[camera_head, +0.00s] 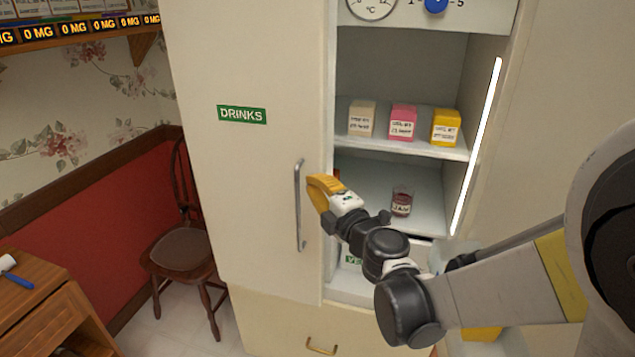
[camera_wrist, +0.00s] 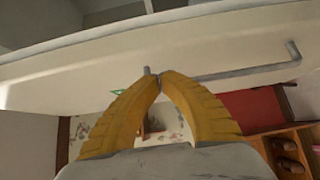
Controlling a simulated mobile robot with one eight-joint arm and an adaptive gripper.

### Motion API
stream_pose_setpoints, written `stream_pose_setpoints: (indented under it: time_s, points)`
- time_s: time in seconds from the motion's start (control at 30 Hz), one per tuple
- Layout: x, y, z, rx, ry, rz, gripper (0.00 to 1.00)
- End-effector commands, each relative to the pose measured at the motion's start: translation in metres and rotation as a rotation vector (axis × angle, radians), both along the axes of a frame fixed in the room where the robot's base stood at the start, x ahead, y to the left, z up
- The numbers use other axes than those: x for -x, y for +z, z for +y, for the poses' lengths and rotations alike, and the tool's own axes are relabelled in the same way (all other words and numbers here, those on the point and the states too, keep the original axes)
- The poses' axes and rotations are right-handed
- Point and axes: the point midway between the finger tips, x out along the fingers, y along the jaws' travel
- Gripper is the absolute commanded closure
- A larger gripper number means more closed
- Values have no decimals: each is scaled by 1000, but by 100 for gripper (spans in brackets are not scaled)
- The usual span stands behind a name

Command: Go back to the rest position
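My gripper (camera_head: 323,188) has yellow fingers and is at the right edge of the cream fridge door (camera_head: 240,180), just right of its long grey handle (camera_head: 299,205). In the wrist view, the fingertips of my gripper (camera_wrist: 160,82) meet and nothing shows held between them. The handle (camera_wrist: 235,74) appears behind the fingertips there, and I cannot tell whether they touch it or the door. My arm reaches in from the right of the head view.
The fridge interior is open to view. Its upper shelf (camera_head: 420,150) holds a beige, a pink and a yellow carton; a jar (camera_head: 402,201) stands below. A wooden chair (camera_head: 182,250) and wooden cabinet (camera_head: 40,305) are at left. Floor shows around the chair.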

Motion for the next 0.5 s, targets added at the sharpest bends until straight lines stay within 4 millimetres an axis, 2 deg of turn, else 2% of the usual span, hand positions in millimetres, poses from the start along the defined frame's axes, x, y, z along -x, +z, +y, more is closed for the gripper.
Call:
stream_pose_setpoints:
  time_s: [0.03, 0.2, 0.4, 0.5]
  points:
    - [15, 3, -9, 0, -4, 0, 100]
    - [52, 3, -25, 0, -2, 0, 100]
    - [81, 1, -38, 0, 0, 0, 100]
    - [86, 3, -43, -12, -10, 1, 100]
